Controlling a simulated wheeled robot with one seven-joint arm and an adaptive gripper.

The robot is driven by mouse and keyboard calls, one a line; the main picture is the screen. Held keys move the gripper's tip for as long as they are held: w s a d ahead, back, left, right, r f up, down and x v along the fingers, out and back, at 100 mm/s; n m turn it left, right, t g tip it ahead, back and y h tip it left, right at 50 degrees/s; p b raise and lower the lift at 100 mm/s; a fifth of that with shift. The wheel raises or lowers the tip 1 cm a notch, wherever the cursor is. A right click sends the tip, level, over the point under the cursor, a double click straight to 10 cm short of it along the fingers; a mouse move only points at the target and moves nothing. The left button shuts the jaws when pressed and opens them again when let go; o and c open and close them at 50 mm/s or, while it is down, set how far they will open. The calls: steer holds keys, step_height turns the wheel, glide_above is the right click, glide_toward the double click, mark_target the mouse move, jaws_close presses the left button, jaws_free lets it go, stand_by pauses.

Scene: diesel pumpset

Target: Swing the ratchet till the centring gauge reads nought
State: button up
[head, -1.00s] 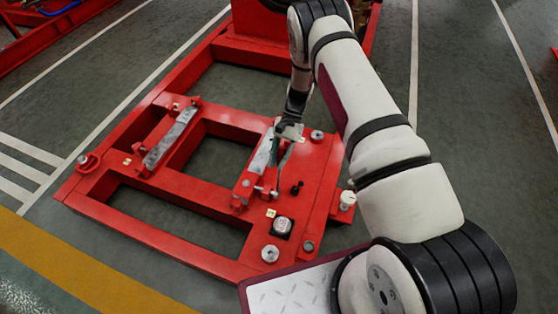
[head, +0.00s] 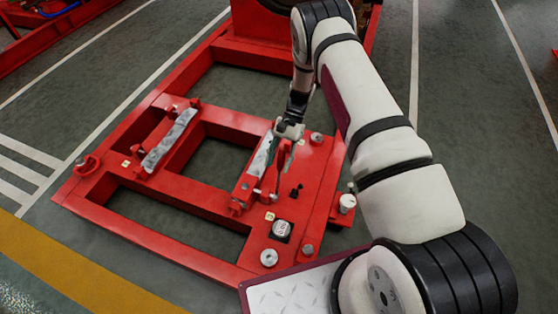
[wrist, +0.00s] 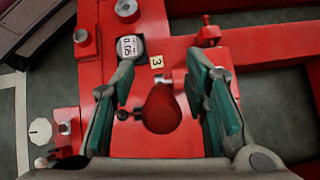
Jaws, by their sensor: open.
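The ratchet's red handle (wrist: 162,108) rises end-on between the fingers of my gripper (wrist: 165,100) in the wrist view. The green-padded fingers stand apart on both sides, with gaps visible; my gripper is open. In the head view my gripper (head: 284,142) points down over the right crossbar, at the top of the upright red handle (head: 280,160). The centring gauge (wrist: 130,47) is a round white dial with dark digits, perhaps 0.05, too small to read surely. It also shows in the head view (head: 281,229).
The red skid frame (head: 125,222) lies on the floor with open bays. A tag marked 3 (wrist: 157,62) sits beside the gauge. Bolt heads (head: 269,257) and a white knob (head: 347,203) stand near the right end. A grey pad (head: 170,140) lies on the left crossbar.

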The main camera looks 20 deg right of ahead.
steer(key=v, duration=1.2)
stand_by(1.7)
